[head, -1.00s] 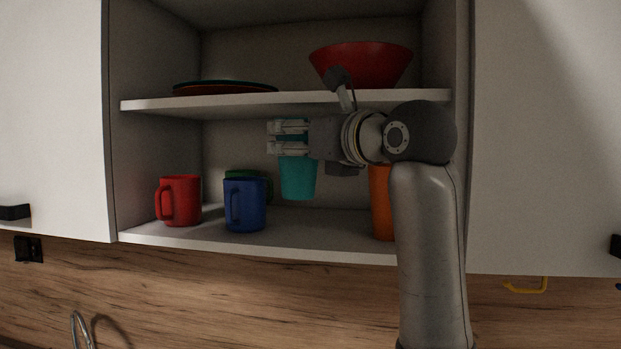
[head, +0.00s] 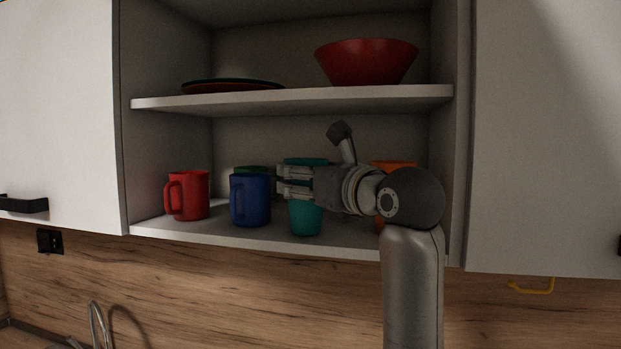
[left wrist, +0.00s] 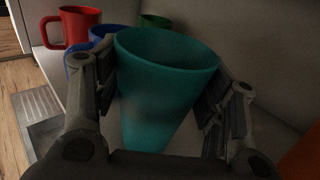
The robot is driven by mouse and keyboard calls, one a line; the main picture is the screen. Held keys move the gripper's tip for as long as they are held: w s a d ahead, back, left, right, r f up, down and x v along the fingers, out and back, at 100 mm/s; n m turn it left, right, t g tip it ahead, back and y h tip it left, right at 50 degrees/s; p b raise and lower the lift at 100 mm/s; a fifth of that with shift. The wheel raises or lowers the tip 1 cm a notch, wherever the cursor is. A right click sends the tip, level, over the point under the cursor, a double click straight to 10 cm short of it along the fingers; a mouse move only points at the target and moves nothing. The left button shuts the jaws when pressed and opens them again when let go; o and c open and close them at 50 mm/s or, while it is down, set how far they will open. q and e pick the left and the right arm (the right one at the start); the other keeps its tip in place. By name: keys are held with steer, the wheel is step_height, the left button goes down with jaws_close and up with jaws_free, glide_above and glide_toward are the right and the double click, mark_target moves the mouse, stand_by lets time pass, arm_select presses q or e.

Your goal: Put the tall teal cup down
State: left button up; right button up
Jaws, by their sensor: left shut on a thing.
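The tall teal cup (head: 306,218) is upright at the lower shelf, right of the blue mug. My left gripper (head: 294,183) is shut on it from the right and hides its middle. In the left wrist view the teal cup (left wrist: 160,95) stands between the two fingers, its open rim toward the camera. Its base looks level with the shelf's front part, but I cannot tell whether it touches the shelf. My right gripper is not in view.
A blue mug (head: 250,200), a red mug (head: 188,196) and a partly hidden green mug (head: 252,168) stand to the left. An orange cup (head: 394,164) is behind my arm. The upper shelf (head: 220,101) holds plates and a red bowl (head: 366,63).

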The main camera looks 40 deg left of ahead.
arm_select(q)
steer(key=shift+w+d, duration=0.2)
steer(key=shift+d, duration=0.05)
steer(key=shift+s+a+f, duration=0.2)
steer(key=shift+f, duration=0.05)
steer(key=o, duration=0.9)
steer(key=shift+s+a+r, duration=0.1)
steer(key=shift+a, duration=0.05)
steer(key=shift+o, duration=0.4)
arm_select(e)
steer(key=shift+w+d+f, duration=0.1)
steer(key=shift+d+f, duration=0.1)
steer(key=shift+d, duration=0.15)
arm_select(q)
steer(key=shift+d, duration=0.2)
